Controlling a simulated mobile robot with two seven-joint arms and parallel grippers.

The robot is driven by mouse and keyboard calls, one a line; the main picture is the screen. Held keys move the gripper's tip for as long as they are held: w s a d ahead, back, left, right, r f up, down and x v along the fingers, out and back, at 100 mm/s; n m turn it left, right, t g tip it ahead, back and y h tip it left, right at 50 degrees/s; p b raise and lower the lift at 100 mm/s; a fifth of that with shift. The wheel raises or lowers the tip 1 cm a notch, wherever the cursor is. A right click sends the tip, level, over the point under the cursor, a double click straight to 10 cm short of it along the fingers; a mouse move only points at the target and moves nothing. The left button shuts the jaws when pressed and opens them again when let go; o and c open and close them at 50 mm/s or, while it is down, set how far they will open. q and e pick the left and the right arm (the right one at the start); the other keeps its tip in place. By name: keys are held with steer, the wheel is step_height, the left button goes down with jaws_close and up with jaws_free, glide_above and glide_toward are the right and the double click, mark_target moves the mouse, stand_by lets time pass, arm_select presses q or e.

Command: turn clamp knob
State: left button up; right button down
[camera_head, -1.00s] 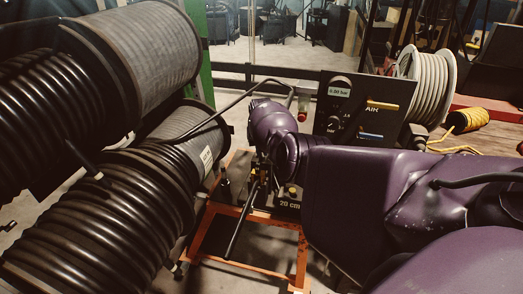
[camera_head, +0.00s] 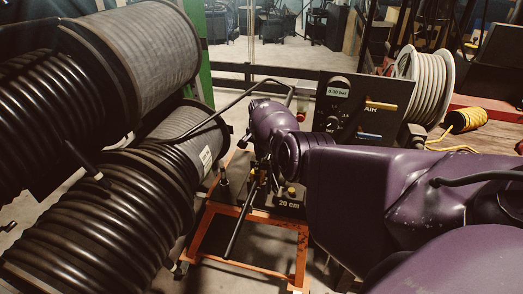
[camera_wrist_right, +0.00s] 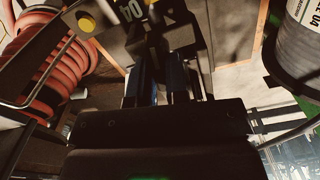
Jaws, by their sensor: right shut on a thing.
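My right arm reaches over the orange-framed crimper stand (camera_head: 245,212) in the head view, and its purple sleeve hides most of the clamp area. My right gripper (camera_wrist_right: 160,88) shows in the wrist view, its dark bluish fingers shut on a dark part between them. This part is at the place of the clamp knob, but its shape is largely hidden by the fingers and shadow. My left gripper is not in view.
Large black hose reels (camera_head: 95,225) crowd the left side. A black control panel (camera_head: 350,105) with a pressure display stands behind the arm. A pale hose reel (camera_head: 424,80) and a yellow coil (camera_head: 465,121) are at right. A coiled red hose (camera_wrist_right: 45,55) shows in the wrist view.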

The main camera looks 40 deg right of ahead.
stand_by(0.4)
steer(key=c, duration=1.1)
jaws_free()
steer(key=shift+r, duration=0.25)
step_height(320, 180, up, 9)
steer(key=p, duration=0.3)
steer(key=shift+p, duration=0.3)
steer(key=shift+r, duration=0.65)
